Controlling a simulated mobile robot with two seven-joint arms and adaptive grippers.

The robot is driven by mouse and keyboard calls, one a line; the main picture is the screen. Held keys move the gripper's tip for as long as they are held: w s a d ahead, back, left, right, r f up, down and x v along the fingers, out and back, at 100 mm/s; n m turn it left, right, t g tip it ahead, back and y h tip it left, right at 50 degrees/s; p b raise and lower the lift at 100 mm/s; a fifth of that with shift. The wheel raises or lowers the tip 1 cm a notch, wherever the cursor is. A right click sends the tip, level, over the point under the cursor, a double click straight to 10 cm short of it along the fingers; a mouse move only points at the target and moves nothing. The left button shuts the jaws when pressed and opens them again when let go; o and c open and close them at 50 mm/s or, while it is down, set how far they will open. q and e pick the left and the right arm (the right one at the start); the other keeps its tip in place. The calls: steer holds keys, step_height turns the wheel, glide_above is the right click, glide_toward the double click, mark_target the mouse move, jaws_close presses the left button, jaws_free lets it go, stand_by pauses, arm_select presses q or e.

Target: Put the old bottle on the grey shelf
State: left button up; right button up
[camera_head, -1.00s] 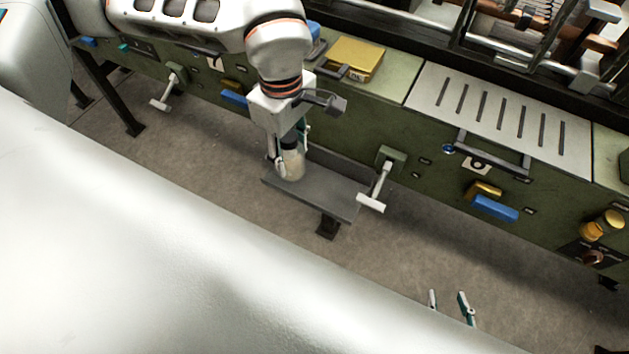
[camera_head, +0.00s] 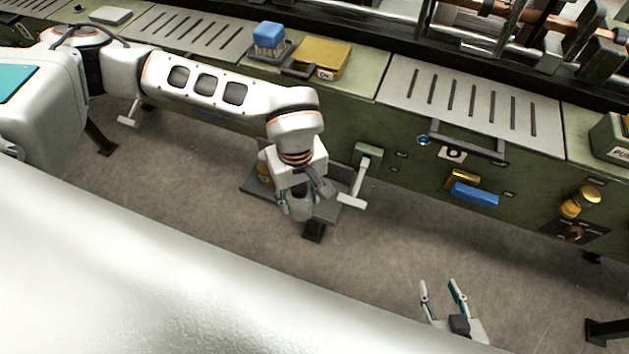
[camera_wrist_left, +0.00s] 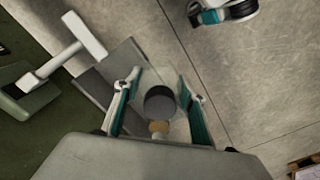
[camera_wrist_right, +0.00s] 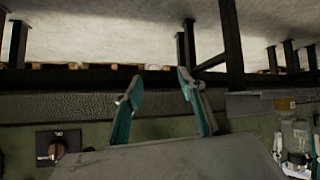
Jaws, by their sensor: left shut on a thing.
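The old bottle (camera_head: 302,205) is a pale, cloudy, see-through bottle. My left gripper (camera_head: 299,213) is shut on it, and the left wrist view shows the bottle (camera_wrist_left: 160,103) between the teal fingers with a dark round part visible. The grey shelf (camera_head: 326,211) is a low flat plate on the green machine's front; it also shows in the left wrist view (camera_wrist_left: 92,88). The bottle overlaps the shelf's front edge in the head view; I cannot tell whether they touch. My right gripper (camera_head: 441,283) is open and empty, low at the right.
An amber thing (camera_head: 265,172) shows on or behind the shelf's left part, partly hidden by my wrist. A white-handled lever (camera_head: 358,185) stands just right of the shelf. A blue sponge-like block (camera_head: 268,38) and a yellow box (camera_head: 322,57) are on the machine top. The floor in front is clear.

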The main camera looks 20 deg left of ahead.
arm_select(q)
steer(key=w, duration=0.8)
steer(key=shift+w+d+f+b, duration=0.1)
steer(key=shift+f+b, duration=0.15)
steer(key=shift+f, duration=0.9)
steer(key=shift+w+f+b, duration=0.15)
steer(key=shift+f+b, duration=0.1)
steer(key=shift+f, duration=0.95)
steer(key=shift+w+d+f+b, duration=0.1)
steer(key=shift+f+b, duration=0.15)
steer(key=shift+f, duration=0.9)
steer(key=shift+w+f, duration=0.1)
steer(key=shift+w, duration=0.05)
steer(key=o, duration=0.9)
steer(key=shift+o, duration=0.2)
arm_select(e)
steer(key=shift+s+d+f, duration=0.1)
steer(key=shift+d+f, duration=0.15)
steer(key=shift+f, duration=0.4)
steer(key=shift+f, duration=0.1)
steer(key=shift+s, duration=0.1)
